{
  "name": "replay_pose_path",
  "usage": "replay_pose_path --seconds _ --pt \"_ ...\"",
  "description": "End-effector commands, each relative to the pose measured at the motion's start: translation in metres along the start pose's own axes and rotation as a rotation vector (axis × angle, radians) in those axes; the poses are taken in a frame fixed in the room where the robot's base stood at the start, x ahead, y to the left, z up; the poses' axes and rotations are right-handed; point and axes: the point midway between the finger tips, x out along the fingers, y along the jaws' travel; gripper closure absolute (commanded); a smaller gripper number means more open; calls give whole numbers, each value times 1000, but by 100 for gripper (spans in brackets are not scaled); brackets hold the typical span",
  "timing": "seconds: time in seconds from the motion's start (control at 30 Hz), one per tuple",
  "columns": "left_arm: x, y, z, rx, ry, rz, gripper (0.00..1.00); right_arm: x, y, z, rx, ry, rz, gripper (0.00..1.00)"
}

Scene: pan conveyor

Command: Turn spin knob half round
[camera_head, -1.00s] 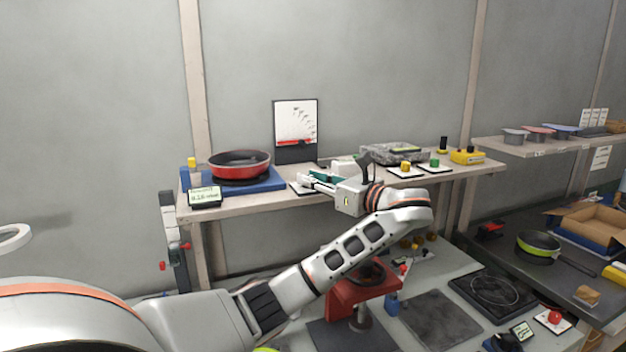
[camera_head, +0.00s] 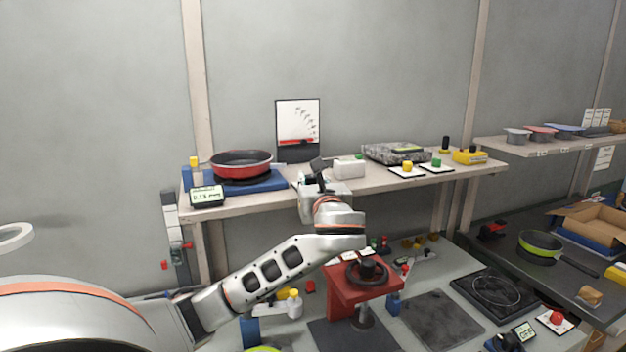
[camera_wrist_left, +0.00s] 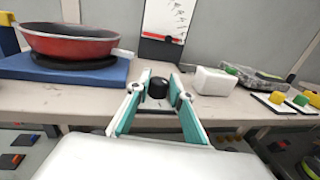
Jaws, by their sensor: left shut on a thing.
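The spin knob is a small black round knob (camera_wrist_left: 158,88) on the shelf, between the fingers in the left wrist view. My left gripper (camera_wrist_left: 158,80) points straight at the wall, its green and white fingers closed on the knob's sides. In the head view my left gripper (camera_head: 308,180) is at the shelf's front edge, right of the red pan (camera_head: 241,163). My own wrist hides the knob there. My right gripper is not in view.
The red pan sits on a blue base (camera_head: 270,180) left of the gripper. A white box (camera_head: 349,169) stands close on the right, with yellow (camera_head: 407,168) and green buttons beyond. A chart board (camera_head: 298,122) stands behind. A red stand (camera_head: 345,290) is below.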

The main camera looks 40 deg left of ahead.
Motion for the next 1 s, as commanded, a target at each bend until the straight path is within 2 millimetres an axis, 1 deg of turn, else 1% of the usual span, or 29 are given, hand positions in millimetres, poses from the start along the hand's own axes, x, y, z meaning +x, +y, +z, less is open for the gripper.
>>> replay_pose_path --seconds 0.03,0.2,0.5,0.7,0.87,1.0 --pt "0 3 -1 4 -2 -44 100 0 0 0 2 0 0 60" --pt "0 5 -1 6 -2 -192 100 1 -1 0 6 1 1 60" --pt "2 8 -2 8 0 -392 100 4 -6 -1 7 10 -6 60" --pt "2 9 -3 8 1 -490 100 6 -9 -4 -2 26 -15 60" --pt "3 9 -3 6 3 -551 100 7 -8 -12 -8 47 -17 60" --pt "3 9 -4 5 5 -590 100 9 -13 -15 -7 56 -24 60"
